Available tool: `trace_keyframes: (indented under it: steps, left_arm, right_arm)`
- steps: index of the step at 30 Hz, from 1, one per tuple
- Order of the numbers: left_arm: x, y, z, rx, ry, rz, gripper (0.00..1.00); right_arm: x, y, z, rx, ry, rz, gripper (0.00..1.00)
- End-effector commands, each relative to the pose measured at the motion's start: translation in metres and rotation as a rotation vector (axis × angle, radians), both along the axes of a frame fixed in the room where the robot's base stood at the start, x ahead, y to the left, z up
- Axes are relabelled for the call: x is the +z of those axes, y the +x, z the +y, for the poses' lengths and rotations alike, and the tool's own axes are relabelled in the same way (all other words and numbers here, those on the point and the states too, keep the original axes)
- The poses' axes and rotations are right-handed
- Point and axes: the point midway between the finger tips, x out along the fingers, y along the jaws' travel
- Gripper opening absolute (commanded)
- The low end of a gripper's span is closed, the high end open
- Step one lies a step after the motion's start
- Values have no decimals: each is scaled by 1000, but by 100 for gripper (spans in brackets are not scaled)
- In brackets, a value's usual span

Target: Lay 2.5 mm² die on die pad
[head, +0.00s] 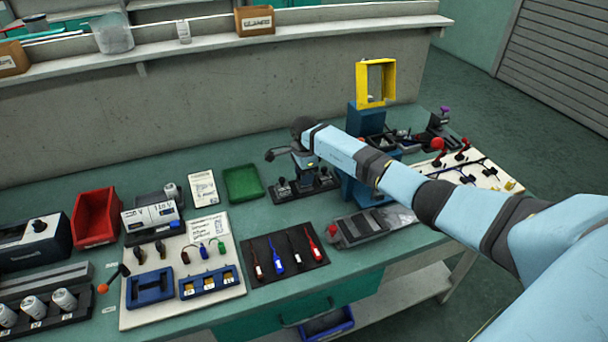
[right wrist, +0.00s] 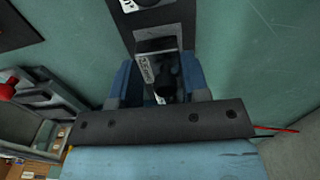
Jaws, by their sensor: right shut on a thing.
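My right gripper (head: 304,168) is above the dark rack (head: 325,186) near the middle of the bench, jaws pointing down. In the right wrist view its blue fingers (right wrist: 164,88) are shut on a small dark metal block with a white label (right wrist: 146,70), apparently the die. The label is too small to read. A black strip (right wrist: 172,16) lies beneath or just beyond the block; I cannot tell whether they touch. I cannot tell for sure which thing is the die pad. My left gripper is not in view.
A green tray (head: 243,183) stands left of the rack. A blue press-like stand with a yellow frame (head: 362,84) is to its right. A red bin (head: 96,217) is at left.

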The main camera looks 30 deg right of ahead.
Motion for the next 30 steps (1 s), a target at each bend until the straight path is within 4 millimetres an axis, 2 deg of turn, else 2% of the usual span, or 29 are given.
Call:
trace_keyframes:
  steps: [30]
  left_arm:
    - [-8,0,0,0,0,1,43]
  right_arm:
    - [-4,1,0,0,1,-1,10]
